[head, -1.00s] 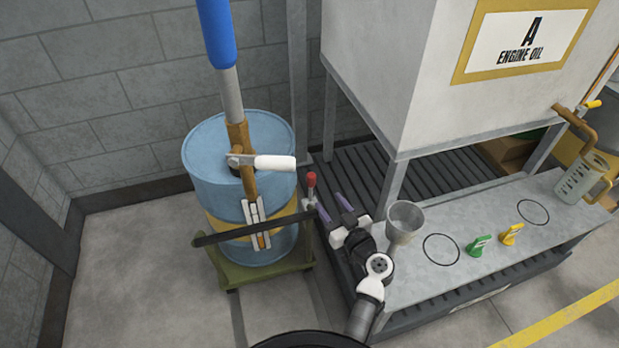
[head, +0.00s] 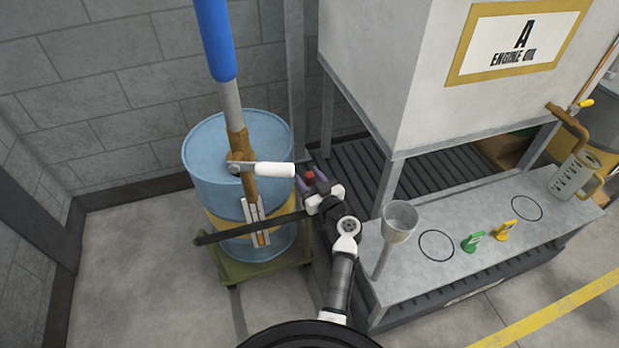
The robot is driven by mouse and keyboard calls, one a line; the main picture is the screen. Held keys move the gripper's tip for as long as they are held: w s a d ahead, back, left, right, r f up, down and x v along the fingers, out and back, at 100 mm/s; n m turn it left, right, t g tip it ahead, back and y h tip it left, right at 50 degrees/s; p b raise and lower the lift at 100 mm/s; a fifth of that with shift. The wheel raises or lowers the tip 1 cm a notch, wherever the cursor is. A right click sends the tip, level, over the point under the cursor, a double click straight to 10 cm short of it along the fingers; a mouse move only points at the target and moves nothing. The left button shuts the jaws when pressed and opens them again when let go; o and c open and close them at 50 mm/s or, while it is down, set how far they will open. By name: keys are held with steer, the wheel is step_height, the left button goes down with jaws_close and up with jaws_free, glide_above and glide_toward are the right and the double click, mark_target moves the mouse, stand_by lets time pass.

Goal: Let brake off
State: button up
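The brake lever with a red knob (head: 309,176) stands at the right side of the green drum cart (head: 262,274). My gripper (head: 310,181) is at the knob, with its purple fingers apart, one on each side of the red. The fingers look open; whether they touch the knob cannot be told. The gripper hides the lever's shaft below the knob. The cart carries a blue drum (head: 215,165) with a yellow band, and a dark bar (head: 225,234) crosses its front.
To the right is a metal bench (head: 400,285) with a funnel (head: 400,218), green and yellow tags and a jug (head: 572,178). The engine oil tank (head: 420,90) stands behind.

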jaws_close()
steer(key=shift+f+b, duration=0.1)
steer(key=shift+b, duration=0.25)
steer(key=b, duration=0.2)
steer(key=shift+s+f+b, duration=0.15)
steer(key=shift+f+b, duration=0.1)
steer(key=shift+b, duration=0.05)
steer(key=shift+s+d+t+b, duration=0.2)
steer(key=shift+t+b, duration=0.2)
steer(key=shift+b, duration=0.8)
steer(key=shift+s+r+y+b, duration=0.2)
steer(key=shift+y+b, duration=0.1)
steer(key=shift+b, duration=0.6)
steer(key=shift+r, duration=0.1)
steer(key=shift+o, duration=0.6)
jaws_free()
